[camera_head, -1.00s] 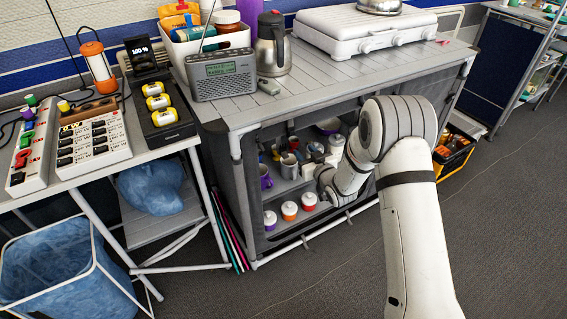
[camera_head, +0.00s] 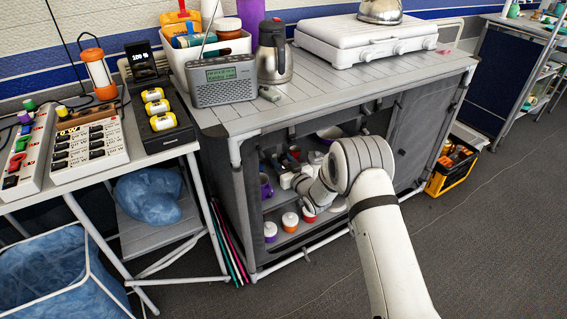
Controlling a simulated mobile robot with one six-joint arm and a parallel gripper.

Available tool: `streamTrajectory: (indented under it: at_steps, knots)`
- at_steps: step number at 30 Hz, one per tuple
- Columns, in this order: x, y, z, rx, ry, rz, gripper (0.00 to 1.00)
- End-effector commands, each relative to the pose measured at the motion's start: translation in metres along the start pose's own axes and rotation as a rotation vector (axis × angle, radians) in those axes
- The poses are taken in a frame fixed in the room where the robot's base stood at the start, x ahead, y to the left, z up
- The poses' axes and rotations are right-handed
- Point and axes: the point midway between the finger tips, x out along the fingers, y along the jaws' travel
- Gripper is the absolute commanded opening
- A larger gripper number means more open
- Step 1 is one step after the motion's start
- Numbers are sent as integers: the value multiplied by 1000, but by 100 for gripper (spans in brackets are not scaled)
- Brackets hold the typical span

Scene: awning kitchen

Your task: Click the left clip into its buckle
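The grey camp cupboard (camera_head: 238,205) stands open at the front under the counter. Small dark pieces hang below the counter edge at the top of its opening, too small to tell whether they are the left clip or its buckle. My arm reaches from the lower right to the opening. My gripper (camera_head: 287,180) is a small pale shape at the arm's far end, in front of the shelves. Its fingers are too small to read, so I cannot tell whether it is open or holds anything.
Lidded jars (camera_head: 290,221) and a purple mug (camera_head: 265,187) stand on the cupboard shelves close to my wrist. A yellow-black crate (camera_head: 450,170) stands right. The front floor is clear.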

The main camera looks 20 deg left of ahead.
Motion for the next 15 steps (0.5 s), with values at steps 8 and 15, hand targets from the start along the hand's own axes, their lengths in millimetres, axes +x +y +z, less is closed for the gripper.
streamTrajectory:
  at_steps: [8, 15]
  knots:
    - [0, 0, 0, 0, -1, 1, 32]
    - [-1, 2, 0, 0, -1, 2, 12]
